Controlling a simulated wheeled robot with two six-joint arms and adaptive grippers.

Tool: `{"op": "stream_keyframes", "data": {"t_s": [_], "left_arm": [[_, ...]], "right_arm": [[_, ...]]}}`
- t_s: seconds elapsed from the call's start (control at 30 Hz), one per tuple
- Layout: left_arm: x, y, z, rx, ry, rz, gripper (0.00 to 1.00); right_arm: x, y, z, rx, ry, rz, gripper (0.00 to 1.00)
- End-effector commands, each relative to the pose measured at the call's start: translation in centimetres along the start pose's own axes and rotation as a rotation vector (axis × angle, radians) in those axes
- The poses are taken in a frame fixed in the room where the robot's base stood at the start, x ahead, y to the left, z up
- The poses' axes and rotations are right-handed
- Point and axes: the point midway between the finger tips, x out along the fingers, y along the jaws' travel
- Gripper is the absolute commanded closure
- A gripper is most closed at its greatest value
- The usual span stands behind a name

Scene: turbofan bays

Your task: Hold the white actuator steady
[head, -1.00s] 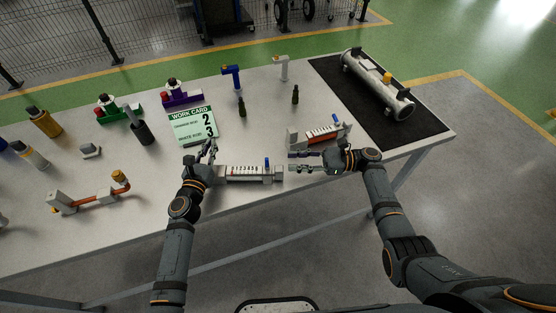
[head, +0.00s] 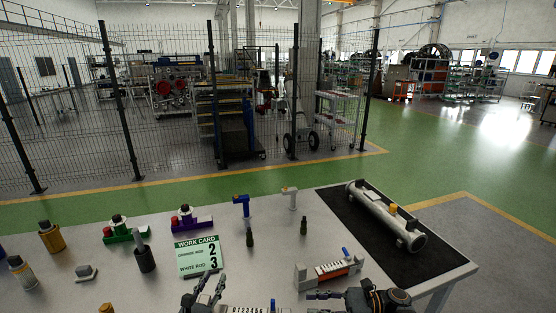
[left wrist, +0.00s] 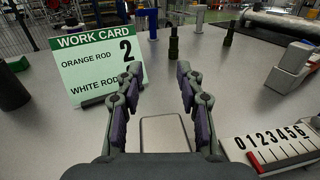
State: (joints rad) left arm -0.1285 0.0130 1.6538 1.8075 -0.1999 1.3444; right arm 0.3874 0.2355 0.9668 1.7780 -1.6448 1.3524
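The white actuator (head: 250,309) lies at the table's front edge, mostly cut off by the bottom of the head view. Its number scale 0 to 6 with a red mark shows at lower right in the left wrist view (left wrist: 278,145). My left gripper (left wrist: 153,85) is open, fingers apart and empty; a pale square block (left wrist: 165,133) shows below and between them. The left gripper also shows over the actuator's left end in the head view (head: 208,285). My right gripper (head: 318,302) is partly cut off, fingers apart, in front of the orange-rod actuator (head: 328,272).
The work card (head: 198,256) reads orange rod 2, white rod 3, and stands behind my left gripper. Dark bottle-like pieces (head: 250,237), a blue-topped post (head: 242,206) and a white post (head: 290,198) stand behind. A large cylinder (head: 385,215) lies on the black mat (head: 345,210).

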Motion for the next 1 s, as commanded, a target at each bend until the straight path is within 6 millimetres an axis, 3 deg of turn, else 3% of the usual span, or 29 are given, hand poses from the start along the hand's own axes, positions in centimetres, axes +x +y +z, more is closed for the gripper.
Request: {"op": "stream_keyframes", "data": {"t_s": [0.13,0.23,0.6,0.8,1.0], "left_arm": [[-0.3,0.0,0.0,0.000,0.000,0.000,0.63],[-1.6,0.0,-0.1,0.000,0.002,0.000,0.63],[-9.9,0.0,-0.1,0.001,0.002,-0.002,0.63],[-11.7,0.0,-0.1,0.001,0.001,-0.001,0.63],[-12.0,0.0,0.0,0.000,0.000,0.000,0.63]], "right_arm": [[0.0,0.0,0.0,0.000,0.000,0.000,0.66],[0.0,0.0,0.0,0.000,0.000,0.000,0.66],[0.0,0.0,0.0,0.000,0.000,0.000,0.66],[0.0,0.0,0.0,0.000,0.000,0.000,0.66],[0.0,0.0,0.0,0.000,0.000,0.000,0.66]]}}
